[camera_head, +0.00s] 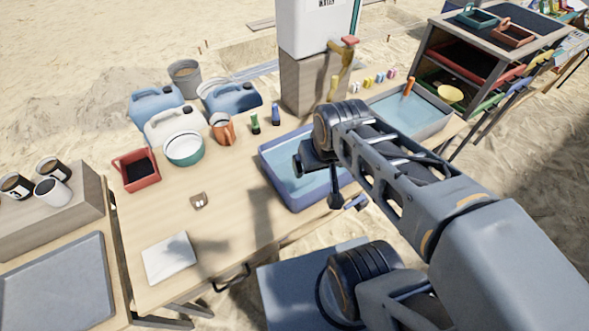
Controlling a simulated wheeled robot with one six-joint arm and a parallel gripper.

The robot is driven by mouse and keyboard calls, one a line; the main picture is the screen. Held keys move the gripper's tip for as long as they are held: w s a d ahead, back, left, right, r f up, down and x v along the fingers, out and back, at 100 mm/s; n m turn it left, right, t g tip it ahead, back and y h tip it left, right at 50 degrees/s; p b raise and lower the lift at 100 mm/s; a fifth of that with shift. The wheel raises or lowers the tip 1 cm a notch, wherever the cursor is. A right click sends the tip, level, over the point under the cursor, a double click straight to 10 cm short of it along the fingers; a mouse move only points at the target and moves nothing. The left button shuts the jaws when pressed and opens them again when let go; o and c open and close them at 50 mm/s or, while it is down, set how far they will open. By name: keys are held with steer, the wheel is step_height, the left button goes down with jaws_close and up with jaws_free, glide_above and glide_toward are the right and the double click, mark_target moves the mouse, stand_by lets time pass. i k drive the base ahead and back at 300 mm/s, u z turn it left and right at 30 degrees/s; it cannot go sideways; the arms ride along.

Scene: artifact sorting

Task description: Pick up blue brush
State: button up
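A small upright item with a blue body and dark top (276,115) stands on the wooden table behind the blue basin; it may be the blue brush, but it is too small to be sure. A similar green one (255,123) stands just left of it. A small blue piece (356,202) also shows at the table's front edge, right of my gripper; I cannot tell what it is. My gripper (334,198) hangs over the right front part of the blue basin (278,178), apart from the upright blue item. Its fingers are too small and dark to read.
A water dispenser (312,80) stands behind the basin, a grey basin (440,118) at right.

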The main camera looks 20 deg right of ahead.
mark_target(275, 117)
steer(key=u, duration=3.3)
steer(key=k, duration=2.1)
steer(key=z, duration=1.65)
steer(key=i, duration=0.95)
